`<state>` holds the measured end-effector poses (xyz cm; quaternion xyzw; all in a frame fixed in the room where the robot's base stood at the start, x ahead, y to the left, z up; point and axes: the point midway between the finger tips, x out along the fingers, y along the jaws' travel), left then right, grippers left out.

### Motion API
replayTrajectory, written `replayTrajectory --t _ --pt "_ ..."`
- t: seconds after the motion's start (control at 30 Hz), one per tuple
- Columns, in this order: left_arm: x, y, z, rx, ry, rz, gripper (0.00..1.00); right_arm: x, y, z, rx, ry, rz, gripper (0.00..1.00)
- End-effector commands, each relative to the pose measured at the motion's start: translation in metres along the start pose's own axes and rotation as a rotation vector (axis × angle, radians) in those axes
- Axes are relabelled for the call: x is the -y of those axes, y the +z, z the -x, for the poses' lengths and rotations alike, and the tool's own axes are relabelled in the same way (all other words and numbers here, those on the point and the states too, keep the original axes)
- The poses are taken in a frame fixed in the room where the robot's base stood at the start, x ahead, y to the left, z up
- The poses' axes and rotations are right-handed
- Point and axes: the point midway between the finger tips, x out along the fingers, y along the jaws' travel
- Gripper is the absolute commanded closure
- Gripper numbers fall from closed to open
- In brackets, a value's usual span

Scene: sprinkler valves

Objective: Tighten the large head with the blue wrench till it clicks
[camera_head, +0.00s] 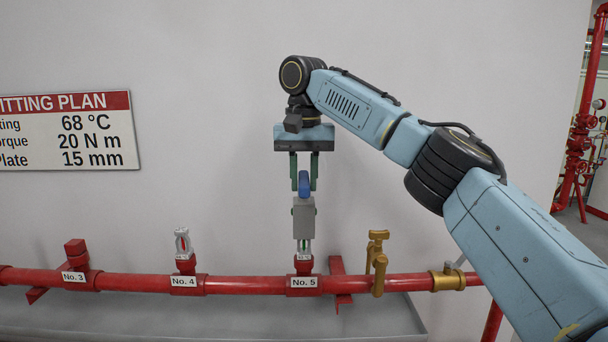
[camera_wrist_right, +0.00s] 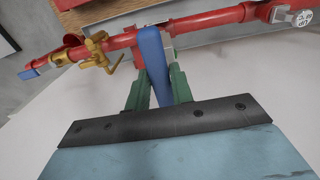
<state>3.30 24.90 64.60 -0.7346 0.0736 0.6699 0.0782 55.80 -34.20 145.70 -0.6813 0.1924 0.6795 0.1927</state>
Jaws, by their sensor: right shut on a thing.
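My right gripper (camera_head: 304,184) has its green fingers shut on the blue handle of the wrench (camera_head: 304,218). The wrench hangs upright, with a grey block-shaped body below the handle. Its lower end is at the sprinkler head (camera_head: 304,247) on the fitting labelled No. 5; the wrench body hides most of that head. In the right wrist view the blue handle (camera_wrist_right: 153,60) stands between the green fingers and hides the wrench's working end. Another sprinkler head (camera_head: 182,243) stands bare on the fitting labelled No. 4. My left gripper is not in view.
A red pipe (camera_head: 245,284) runs across, above a grey tray (camera_head: 380,318). A brass valve (camera_head: 378,262) stands right of No. 5, and a capped red fitting (camera_head: 76,252) is at No. 3. A sign (camera_head: 70,132) on the wall reads 68 °C, 20 N m, 15 mm.

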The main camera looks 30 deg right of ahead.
Motion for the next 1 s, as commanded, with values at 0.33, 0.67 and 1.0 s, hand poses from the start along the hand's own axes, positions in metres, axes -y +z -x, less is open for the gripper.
replayTrajectory --t 0.33,0.67,1.0 --pt "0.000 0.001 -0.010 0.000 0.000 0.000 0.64 0.000 0.000 -0.018 -0.001 -0.001 0.000 1.00" --pt "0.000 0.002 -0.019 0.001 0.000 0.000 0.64 0.000 0.000 -0.034 0.000 -0.001 -0.001 1.00" --pt "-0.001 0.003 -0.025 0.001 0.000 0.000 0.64 0.000 0.000 -0.048 -0.001 -0.001 -0.001 1.00"
